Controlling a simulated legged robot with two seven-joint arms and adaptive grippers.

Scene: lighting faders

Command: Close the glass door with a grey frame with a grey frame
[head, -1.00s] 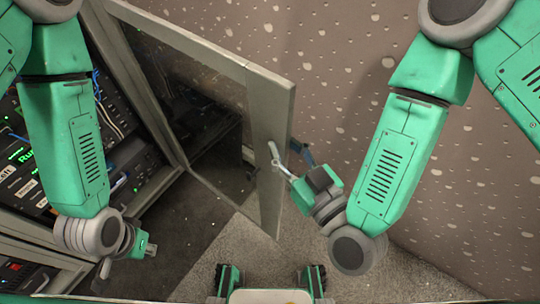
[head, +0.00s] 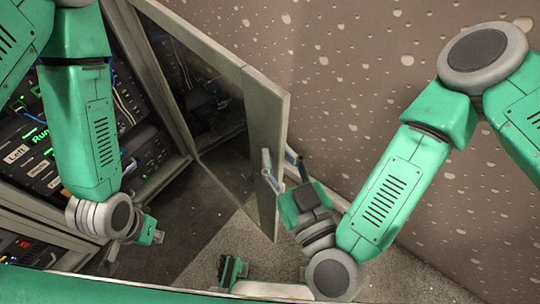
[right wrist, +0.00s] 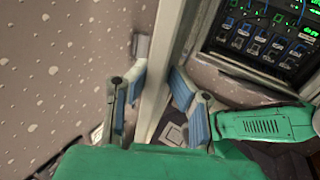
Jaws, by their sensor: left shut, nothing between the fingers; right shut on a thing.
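The glass door with a grey frame (head: 266,130) stands open, swung out from the rack; its dark glass pane (head: 205,95) shows the floor behind. My right gripper (head: 282,172) is at the lower free edge of the door. In the right wrist view, my right gripper (right wrist: 157,98) has its blue-padded fingers on either side of the grey door frame (right wrist: 166,70), shut on it. My left gripper (head: 158,237) is shut and empty, low in front of the rack and left of the door, apart from it.
The equipment rack (head: 40,165), with lit modules and cables, fills the left side. A speckled brown wall (head: 400,50) stands to the right behind the door. Grey carpet (head: 205,255) lies below the door.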

